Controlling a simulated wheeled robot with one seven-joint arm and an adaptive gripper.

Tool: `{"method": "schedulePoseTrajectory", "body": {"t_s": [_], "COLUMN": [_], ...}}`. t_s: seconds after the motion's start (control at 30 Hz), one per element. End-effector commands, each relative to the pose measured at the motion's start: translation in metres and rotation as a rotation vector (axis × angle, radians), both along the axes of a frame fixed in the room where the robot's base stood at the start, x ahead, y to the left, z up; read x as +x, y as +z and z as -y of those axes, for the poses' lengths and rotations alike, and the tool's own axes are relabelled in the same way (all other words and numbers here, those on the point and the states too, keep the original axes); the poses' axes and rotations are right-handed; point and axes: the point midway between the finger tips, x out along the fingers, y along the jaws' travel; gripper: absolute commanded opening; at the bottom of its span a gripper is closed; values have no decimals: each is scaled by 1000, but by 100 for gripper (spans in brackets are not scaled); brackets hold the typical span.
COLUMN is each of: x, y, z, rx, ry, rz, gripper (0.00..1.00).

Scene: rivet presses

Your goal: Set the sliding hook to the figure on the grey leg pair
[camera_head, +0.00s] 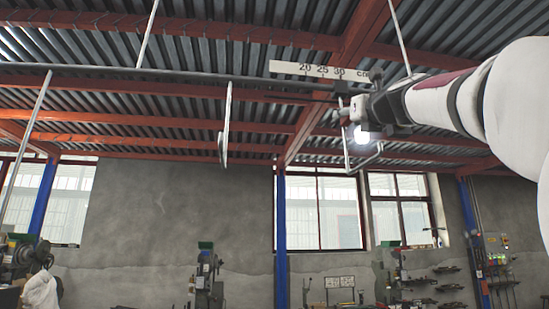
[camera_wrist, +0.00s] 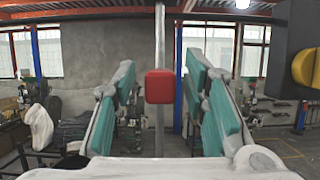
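A grey rail (camera_head: 190,75) hangs from the roof, with a white scale (camera_head: 290,68) marked 20, 25, 30 and "cm" above it. My gripper (camera_head: 352,112) is at the rail, right of and below the scale. In the wrist view my gripper (camera_wrist: 163,108) is open, its teal-padded fingers wide apart. A red block (camera_wrist: 160,87) on a grey upright bar (camera_wrist: 160,40) shows between them, with clear space on both sides. A bent pale rod (camera_head: 368,160) hangs below my gripper; I cannot tell whether it is the sliding hook. I cannot make out a grey leg pair.
A flat pale hanger (camera_head: 228,112) hangs from the rail further left. Thin rods (camera_head: 148,32) hold the rail to the roof. A blue post (camera_head: 281,230), windows (camera_head: 318,208) and several machines (camera_head: 207,275) stand at the back wall. The air below the rail is mostly free.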

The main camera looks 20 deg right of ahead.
Motion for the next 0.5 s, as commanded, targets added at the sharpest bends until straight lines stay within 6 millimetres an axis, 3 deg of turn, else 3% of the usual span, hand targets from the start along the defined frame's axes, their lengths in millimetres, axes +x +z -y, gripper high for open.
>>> {"method": "schedulePoseTrajectory", "body": {"t_s": [0.27, 0.5], "x": [-7, -38], "y": [-2, -15], "z": [-2, -10], "rx": [2, 3], "ry": [1, 2], "rz": [1, 3], "gripper": [40, 40]}}
